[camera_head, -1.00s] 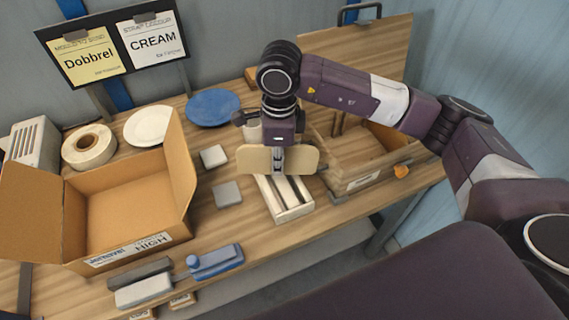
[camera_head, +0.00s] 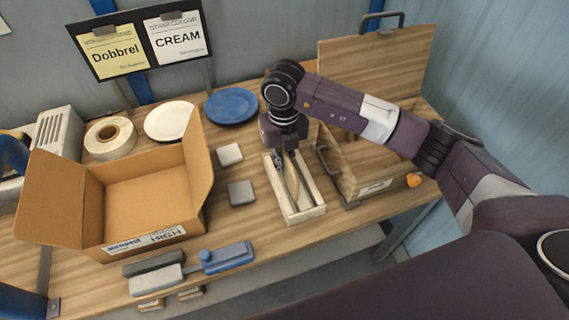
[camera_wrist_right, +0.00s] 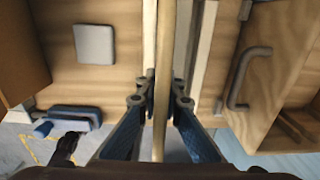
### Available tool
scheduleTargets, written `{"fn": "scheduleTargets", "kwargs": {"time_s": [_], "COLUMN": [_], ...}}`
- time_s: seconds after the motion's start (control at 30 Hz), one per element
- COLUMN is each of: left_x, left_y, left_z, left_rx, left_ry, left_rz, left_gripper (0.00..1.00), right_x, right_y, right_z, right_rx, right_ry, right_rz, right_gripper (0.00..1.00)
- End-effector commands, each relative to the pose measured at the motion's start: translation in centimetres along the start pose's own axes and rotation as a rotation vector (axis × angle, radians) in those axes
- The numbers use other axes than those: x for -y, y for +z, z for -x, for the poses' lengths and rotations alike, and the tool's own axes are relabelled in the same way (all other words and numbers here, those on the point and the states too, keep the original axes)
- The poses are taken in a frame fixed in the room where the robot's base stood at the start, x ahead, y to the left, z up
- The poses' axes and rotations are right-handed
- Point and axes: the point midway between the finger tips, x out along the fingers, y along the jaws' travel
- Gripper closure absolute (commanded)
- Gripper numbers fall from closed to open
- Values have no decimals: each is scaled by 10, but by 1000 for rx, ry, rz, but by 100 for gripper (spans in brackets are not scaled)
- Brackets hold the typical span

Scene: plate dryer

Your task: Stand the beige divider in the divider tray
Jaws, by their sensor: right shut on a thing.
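The beige divider (camera_head: 292,182) is a thin flat board, seen nearly edge-on in the head view. My right gripper (camera_head: 287,158) is shut on it and holds it upright, in line with the long slots of the divider tray. The pale divider tray (camera_head: 305,213) lies on the table below the gripper. In the right wrist view the divider (camera_wrist_right: 165,45) runs between the fingertips (camera_wrist_right: 160,92), with tray rails (camera_wrist_right: 204,50) beside it. I cannot tell whether its lower edge is inside a slot or just above. My left gripper is not in view.
A wooden box (camera_head: 352,190) with a handle stands close right of the tray. Two small grey blocks (camera_head: 241,193) lie to its left, near an open cardboard box (camera_head: 140,205). A blue plate (camera_head: 231,106) is behind. A blue-and-grey tool (camera_head: 225,257) lies at the front edge.

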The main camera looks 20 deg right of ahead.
Motion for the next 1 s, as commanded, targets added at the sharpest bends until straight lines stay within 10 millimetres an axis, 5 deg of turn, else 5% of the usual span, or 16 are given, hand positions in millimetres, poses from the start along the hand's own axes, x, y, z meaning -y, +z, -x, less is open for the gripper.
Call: {"fn": "scheduleTargets", "kwargs": {"time_s": [1.0], "left_x": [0], "left_y": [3], "left_z": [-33], "left_rx": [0], "left_ry": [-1], "left_rz": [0], "left_gripper": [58], "right_x": [0], "right_y": [-2], "right_z": [-61], "right_rx": [-4], "right_ry": [0], "right_rz": [3], "right_gripper": [100]}}
